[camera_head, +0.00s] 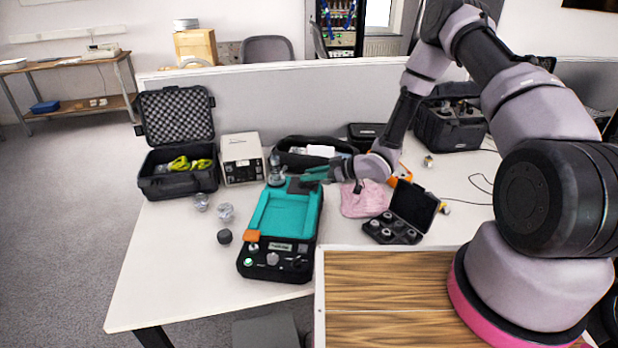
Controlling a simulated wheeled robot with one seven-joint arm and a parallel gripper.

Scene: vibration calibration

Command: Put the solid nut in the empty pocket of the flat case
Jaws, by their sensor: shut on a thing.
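The flat case (377,238) is a small black box on the table, right of centre, its lid (413,205) standing open. Several grey metal nuts sit in its pockets; which pocket is empty is too small to tell. My gripper (306,177) is well to the left of and behind the case, above the far end of the teal-and-black device (262,272). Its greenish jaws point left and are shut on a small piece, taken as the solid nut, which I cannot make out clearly. A grey metal cylinder (276,175) stands just left of the jaws.
A pink cloth (366,200) lies between my gripper and the case. Two silver pieces (225,212) and a black knob (224,236) stand left of the device. An open black hard case (178,184), a beige box (242,160) and black bags line the back. The front left table is clear.

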